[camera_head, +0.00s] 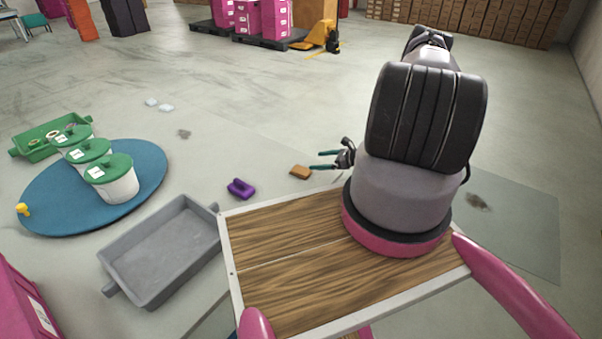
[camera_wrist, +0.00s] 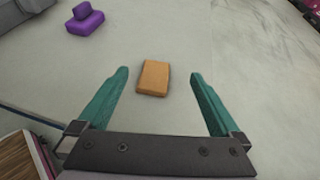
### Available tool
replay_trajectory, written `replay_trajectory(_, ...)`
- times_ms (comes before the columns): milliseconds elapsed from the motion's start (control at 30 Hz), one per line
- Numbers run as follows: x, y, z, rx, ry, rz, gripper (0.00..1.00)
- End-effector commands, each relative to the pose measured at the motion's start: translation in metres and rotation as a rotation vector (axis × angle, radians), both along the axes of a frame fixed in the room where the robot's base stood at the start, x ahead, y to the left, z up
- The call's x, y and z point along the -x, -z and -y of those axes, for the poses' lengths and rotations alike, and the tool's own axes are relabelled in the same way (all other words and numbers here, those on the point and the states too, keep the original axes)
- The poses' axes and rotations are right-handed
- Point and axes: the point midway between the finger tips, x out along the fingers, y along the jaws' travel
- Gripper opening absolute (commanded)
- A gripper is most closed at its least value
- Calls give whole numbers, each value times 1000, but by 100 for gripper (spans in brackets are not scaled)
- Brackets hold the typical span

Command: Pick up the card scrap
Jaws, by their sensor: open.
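The card scrap (camera_head: 300,172) is a small orange-brown block lying on the grey floor, just beyond the far edge of my wooden deck. In the wrist view the card scrap (camera_wrist: 153,78) lies between the lines of the two green fingers, near the level of their tips and a little left of centre. My gripper (camera_head: 322,160) is open and empty, with its fingers pointing left, beside the scrap in the head view. In the wrist view my gripper (camera_wrist: 159,74) has its fingers wide apart, and neither touches the scrap. The height of the fingers above the floor is hard to tell.
A purple block (camera_head: 241,188) lies left of the scrap. A grey tray (camera_head: 118,262) and a blue round mat (camera_head: 150,165) with green-lidded tubs (camera_head: 120,185) are further left. A green tray (camera_head: 22,150) stands behind. The floor behind the scrap is mostly clear.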

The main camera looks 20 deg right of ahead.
Motion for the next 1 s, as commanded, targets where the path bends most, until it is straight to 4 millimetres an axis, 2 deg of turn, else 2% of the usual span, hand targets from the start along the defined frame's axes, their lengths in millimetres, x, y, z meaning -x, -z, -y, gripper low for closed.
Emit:
replay_trajectory(33, 5, 13, 0, -16, 27, -10, 100)
replay_trajectory(200, 7, 33, -4, -37, 68, -25, 100)
replay_trajectory(400, -15, 46, -23, -39, 70, -25, 100)
replay_trajectory(667, -30, 54, -37, -38, 70, -26, 100)
replay_trajectory(1000, -61, 72, -64, -38, 70, -26, 100)
